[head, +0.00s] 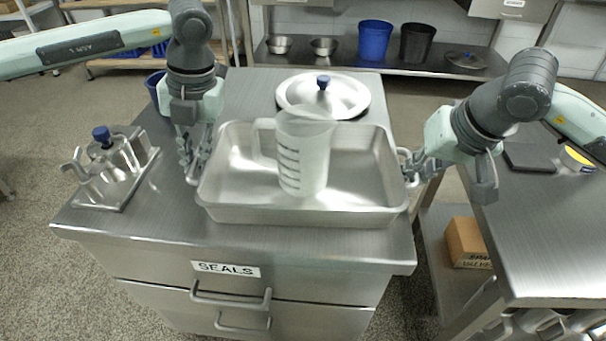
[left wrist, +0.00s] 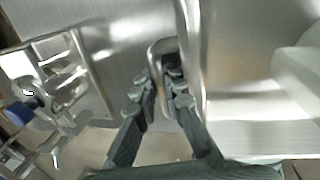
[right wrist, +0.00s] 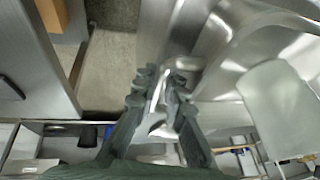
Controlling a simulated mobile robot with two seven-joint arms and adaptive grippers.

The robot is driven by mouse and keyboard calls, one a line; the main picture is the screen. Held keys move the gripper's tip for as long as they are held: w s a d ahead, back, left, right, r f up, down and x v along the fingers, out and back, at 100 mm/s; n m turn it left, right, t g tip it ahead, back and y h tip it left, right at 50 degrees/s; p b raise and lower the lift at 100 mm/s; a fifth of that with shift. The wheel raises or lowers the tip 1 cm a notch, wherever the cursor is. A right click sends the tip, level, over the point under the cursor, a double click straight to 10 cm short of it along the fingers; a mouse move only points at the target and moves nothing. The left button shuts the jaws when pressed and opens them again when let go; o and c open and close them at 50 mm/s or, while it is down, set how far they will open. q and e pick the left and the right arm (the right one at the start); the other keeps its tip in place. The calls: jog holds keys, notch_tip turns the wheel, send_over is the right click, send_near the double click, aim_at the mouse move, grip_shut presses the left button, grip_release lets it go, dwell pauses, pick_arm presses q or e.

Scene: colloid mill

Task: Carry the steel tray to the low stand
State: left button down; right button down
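The steel tray (head: 350,205) is a shallow rectangular pan above the seals cabinet top; I cannot tell whether it rests there or is slightly raised. It looks level. A translucent measuring jug (head: 303,155) stands upright in it. My left gripper (head: 192,165) is shut on the tray's left loop handle (left wrist: 155,62), with one finger on each side of the bar. My right gripper (head: 410,172) is shut on the right handle (right wrist: 158,90), its fingertips close on both sides. The low stand cannot be identified for certain.
The cabinet top (head: 240,90) also holds a lidded steel fixture (head: 112,165) at left and a round lid with a blue knob (head: 335,95) behind the tray. A steel table (head: 545,240) stands at right, with a cardboard box (head: 466,242) on its lower shelf. Floor shows at left.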

pick_arm(q)
jog(key=shift+r, duration=0.15)
pick_arm(e)
jog(key=shift+r, duration=0.15)
dwell(0.4)
